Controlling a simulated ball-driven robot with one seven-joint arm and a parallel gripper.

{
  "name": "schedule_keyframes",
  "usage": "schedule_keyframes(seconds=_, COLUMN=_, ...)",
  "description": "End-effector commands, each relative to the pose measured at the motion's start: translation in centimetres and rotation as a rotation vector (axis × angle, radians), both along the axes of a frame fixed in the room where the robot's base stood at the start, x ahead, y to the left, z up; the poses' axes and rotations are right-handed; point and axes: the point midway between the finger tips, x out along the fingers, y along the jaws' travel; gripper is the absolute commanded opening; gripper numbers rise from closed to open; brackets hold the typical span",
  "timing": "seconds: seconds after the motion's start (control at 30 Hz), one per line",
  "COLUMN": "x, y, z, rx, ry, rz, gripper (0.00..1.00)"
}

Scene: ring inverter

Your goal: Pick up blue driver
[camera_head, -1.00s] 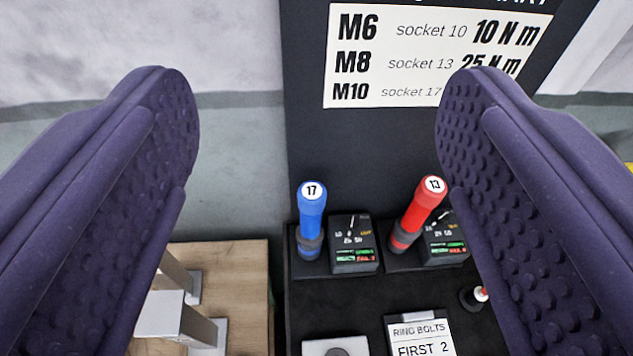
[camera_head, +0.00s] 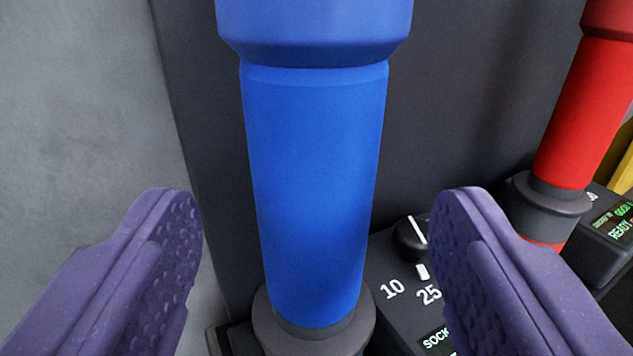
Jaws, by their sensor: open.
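The blue driver (camera_head: 312,180) stands upright close in front of me, in the middle of the view. Its wider blue top is cut off by the upper edge, and a dark grey collar (camera_head: 314,325) rings its lower end. My gripper (camera_head: 318,235) is open and empty. One purple padded finger is to the left of the driver and one to the right, with a gap on each side. Neither finger appears to touch it. The driver's number label is out of view.
A red driver (camera_head: 588,110) with a dark collar stands at the right, leaning in the picture. A black dial box (camera_head: 395,300) marked 10 and 25 sits just right of the blue driver, partly behind my right finger. A dark panel (camera_head: 455,90) rises behind.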

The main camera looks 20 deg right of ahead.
Motion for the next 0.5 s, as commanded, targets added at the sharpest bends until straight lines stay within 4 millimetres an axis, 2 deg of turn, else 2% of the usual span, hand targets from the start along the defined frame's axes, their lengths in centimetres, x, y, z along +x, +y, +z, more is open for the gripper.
schedule_keyframes(seconds=0.27, x=4.2, y=-1.3, z=0.1, rx=-0.001, ry=-0.002, rz=-0.001, gripper=0.74)
schedule_keyframes(seconds=0.5, x=4.9, y=-1.4, z=0.2, rx=0.000, ry=-0.001, rz=0.001, gripper=0.74)
